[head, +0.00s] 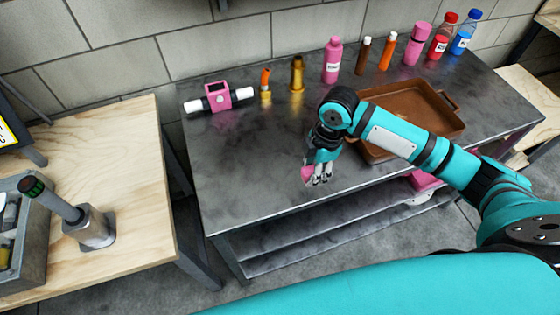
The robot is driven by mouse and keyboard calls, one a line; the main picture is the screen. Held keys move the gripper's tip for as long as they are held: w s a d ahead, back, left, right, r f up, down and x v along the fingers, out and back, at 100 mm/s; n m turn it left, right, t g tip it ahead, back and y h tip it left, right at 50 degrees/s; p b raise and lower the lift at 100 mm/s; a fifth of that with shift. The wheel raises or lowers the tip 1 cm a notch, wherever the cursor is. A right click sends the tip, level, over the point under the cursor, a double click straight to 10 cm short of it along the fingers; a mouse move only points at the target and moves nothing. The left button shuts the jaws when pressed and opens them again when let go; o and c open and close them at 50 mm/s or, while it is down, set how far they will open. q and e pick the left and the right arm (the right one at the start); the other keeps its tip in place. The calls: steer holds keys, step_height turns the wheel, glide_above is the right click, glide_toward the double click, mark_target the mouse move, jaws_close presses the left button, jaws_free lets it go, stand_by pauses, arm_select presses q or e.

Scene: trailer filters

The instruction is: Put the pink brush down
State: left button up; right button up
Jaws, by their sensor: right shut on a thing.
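My right gripper (322,180) reaches in from the right and hangs near the front edge of the dark metal table (250,165). It is shut on a small pink thing, the pink brush (307,174), which is mostly hidden behind the fingers. I cannot tell whether the brush touches the table top. My left gripper is not in view.
A brown tray (452,98) lies behind my right arm. Along the back stand a pink-and-white device (217,97), a brass piece (297,74), a pink bottle (333,62) and several other bottles. The table's left front is clear. A wooden bench (130,150) stands left.

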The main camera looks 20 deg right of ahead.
steer(key=w+a, duration=0.2)
steer(key=w+a+p, duration=0.1)
steer(key=w+a, duration=0.1)
steer(key=w, duration=0.1)
steer(key=w+a+f, duration=0.1)
steer(key=w+a, duration=0.1)
steer(key=w, duration=0.1)
steer(key=shift+a, duration=0.1)
step_height(320, 180, down, 3)
steer(key=shift+r+p, duration=0.1)
steer(key=shift+p, duration=0.55)
steer(key=shift+f, duration=0.3)
steer(key=shift+f, duration=0.15)
steer(key=o, duration=1)
steer(key=r, duration=0.4)
steer(key=d+r+b, duration=0.1)
steer(key=r, duration=0.7)
steer(key=shift+d+r, duration=0.1)
steer(key=shift+d, duration=0.3)
